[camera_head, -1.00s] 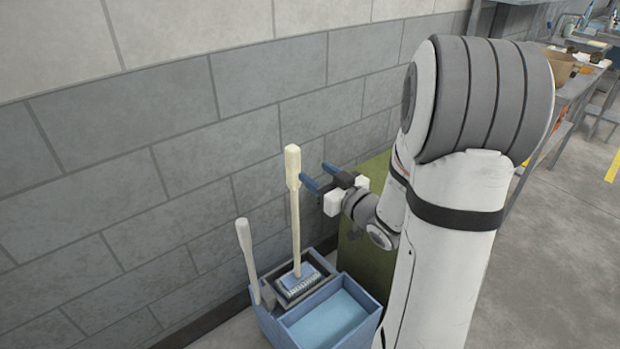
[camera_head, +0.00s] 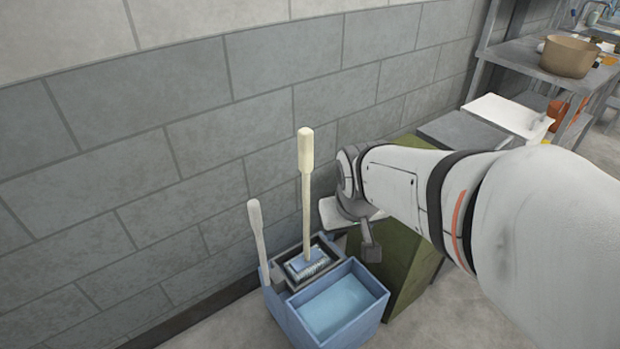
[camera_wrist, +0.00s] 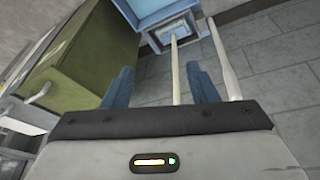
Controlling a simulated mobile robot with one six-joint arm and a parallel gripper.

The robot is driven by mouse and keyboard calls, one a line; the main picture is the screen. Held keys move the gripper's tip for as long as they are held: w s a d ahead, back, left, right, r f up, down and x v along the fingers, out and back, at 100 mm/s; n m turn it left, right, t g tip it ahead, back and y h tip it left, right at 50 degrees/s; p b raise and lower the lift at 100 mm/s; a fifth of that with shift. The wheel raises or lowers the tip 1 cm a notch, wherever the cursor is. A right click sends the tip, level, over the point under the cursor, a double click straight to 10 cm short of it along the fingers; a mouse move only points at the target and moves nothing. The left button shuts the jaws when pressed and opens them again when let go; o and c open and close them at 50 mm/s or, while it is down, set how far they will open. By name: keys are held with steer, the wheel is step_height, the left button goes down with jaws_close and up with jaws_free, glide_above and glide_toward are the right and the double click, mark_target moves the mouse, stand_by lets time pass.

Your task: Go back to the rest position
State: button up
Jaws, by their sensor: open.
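My gripper (camera_wrist: 160,88) is open in the wrist view, its two blue fingers spread apart. A pale handle (camera_wrist: 176,72) appears between the fingers there, and neither finger touches it visibly. A second pale handle (camera_wrist: 224,62) lies to the right of the fingers. In the head view my wrist is to the right of the upright cream-handled brush (camera_head: 306,185), and my fingers are not clearly seen. That brush stands in the blue bucket (camera_head: 357,328), in its dark rear section. The other handle (camera_head: 257,232) leans at the bucket's left side.
A green cabinet (camera_head: 418,283) stands right of the bucket and shows in the wrist view (camera_wrist: 85,58). The grey block wall (camera_head: 130,140) is close behind. A metal shelf with a brown pot (camera_head: 568,57) is at the upper right. Floor at the bottom left is clear.

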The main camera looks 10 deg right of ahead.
steer(key=shift+g+y, duration=0.4)
steer(key=shift+g, duration=0.5)
steer(key=s+a, duration=0.2)
steer(key=s, duration=0.1)
steer(key=s+a, duration=0.1)
steer(key=shift+s+r, duration=0.15)
steer(key=shift+r, duration=0.15)
steer(key=shift+r, duration=0.15)
